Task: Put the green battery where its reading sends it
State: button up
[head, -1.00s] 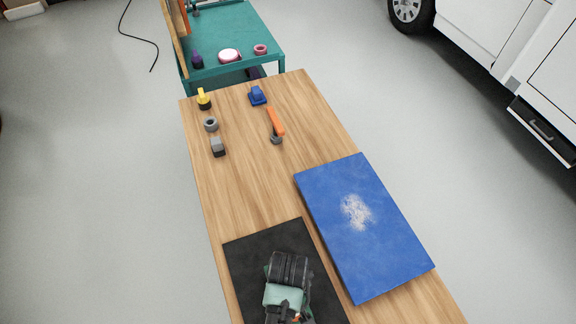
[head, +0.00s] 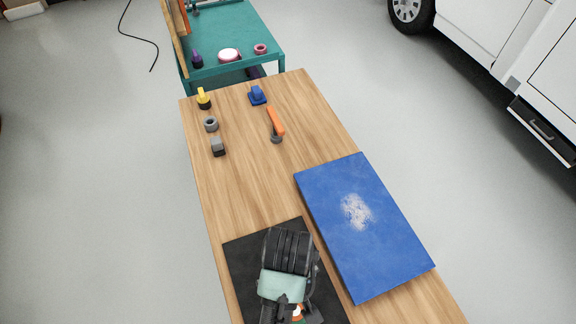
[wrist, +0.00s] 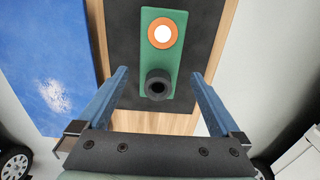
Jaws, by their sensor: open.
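The green battery (wrist: 160,57) lies on the black mat (wrist: 211,18) in the wrist view. Its top shows an orange ring with a white centre (wrist: 162,33) and a round black knob (wrist: 157,84) at its near end. No reading can be made out. My gripper (wrist: 160,72) is open and empty, its two blue fingers spread to the left and right of the battery's near end, apparently above it. In the head view only a bit of the orange and white part (head: 297,314) shows beside my arm, which hides the rest of the battery.
A blue board (head: 385,245) with a pale dusty patch lies right of the black mat (head: 240,262) on the wooden table (head: 235,190). Several small items, including an orange-handled tool (head: 275,121), stand at the far end. A teal cart (head: 262,48) stands beyond. The table's middle is clear.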

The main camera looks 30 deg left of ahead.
jog(key=shift+r, duration=0.9)
jog(key=w+r+m+t+y, duration=0.1)
jog(key=w+r+m+t, duration=0.35)
jog(key=w+r, duration=0.8)
jog(key=w+r+m+t+y, duration=0.1)
jog(key=w+r+t, duration=0.75)
jog(key=r, duration=0.65)
jog(key=d+r+m+t, duration=0.1)
jog(key=d+r+t, duration=0.25)
jog(key=r, duration=0.85)
jog(key=d+r+m+t, duration=0.25)
jog(key=r+t, duration=0.25)
jog(key=r, duration=0.7)
jog(key=s+d+r+t+h, duration=0.1)
jog(key=s+d+r+t, duration=0.1)
jog(key=s+r, duration=0.3)
jog(key=s+d+r+m+t+h, duration=0.1)
jog(key=s+r+t, duration=0.3)
jog(key=r, duration=0.5)
jog(key=shift+s+d+r, duration=0.15)
jog(key=shift+s+d, duration=0.25)
jog(key=shift+s, duration=0.2)
